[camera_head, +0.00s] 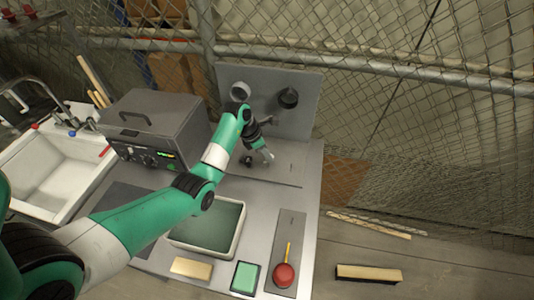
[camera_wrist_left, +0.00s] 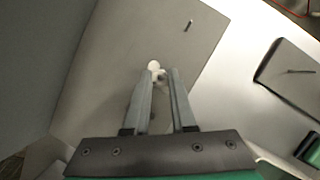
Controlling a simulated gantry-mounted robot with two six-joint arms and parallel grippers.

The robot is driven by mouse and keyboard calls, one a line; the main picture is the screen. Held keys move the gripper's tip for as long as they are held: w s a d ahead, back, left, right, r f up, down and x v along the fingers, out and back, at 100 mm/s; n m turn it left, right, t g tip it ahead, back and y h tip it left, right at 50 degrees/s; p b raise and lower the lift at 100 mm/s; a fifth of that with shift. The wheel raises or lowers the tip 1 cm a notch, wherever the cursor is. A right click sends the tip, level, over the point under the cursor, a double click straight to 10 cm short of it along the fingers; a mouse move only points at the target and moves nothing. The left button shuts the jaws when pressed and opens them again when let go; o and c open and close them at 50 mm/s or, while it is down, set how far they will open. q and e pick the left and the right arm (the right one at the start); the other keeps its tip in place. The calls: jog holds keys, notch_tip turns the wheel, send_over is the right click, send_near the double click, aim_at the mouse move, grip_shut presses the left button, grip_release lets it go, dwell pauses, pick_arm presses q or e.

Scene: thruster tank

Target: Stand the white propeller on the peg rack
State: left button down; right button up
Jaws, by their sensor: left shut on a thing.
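My left gripper (camera_head: 268,156) is over the back of the counter, in front of the upright grey panel. In the left wrist view its two fingers (camera_wrist_left: 160,75) are shut on a small white thing, which looks like the white propeller (camera_wrist_left: 154,66); only part of it shows. A flat plate, which looks like the peg rack (camera_wrist_left: 110,50), lies beneath, with one short thin peg (camera_wrist_left: 188,24) clear beyond the fingertips. The same plate shows in the head view (camera_head: 277,176). I cannot tell whether the propeller touches a peg. My right gripper is not in view.
A grey control box (camera_head: 150,125) stands left of the plate. A tray (camera_head: 237,238), a green pad (camera_head: 245,277) and a red bulb (camera_head: 284,275) lie toward the front. Two round holders, one dark (camera_head: 288,98), project from the back panel (camera_head: 305,115).

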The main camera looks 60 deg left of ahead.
pick_arm(q)
jog(key=shift+f+b, duration=1.55)
jog(key=shift+f, duration=0.3)
dwell(1.1)
jog(key=c, duration=0.7)
grip_release()
jog(key=shift+o, duration=0.2)
jog(key=shift+r, duration=0.1)
notch_tip(320, 180, up, 8)
jog(key=p, duration=0.8)
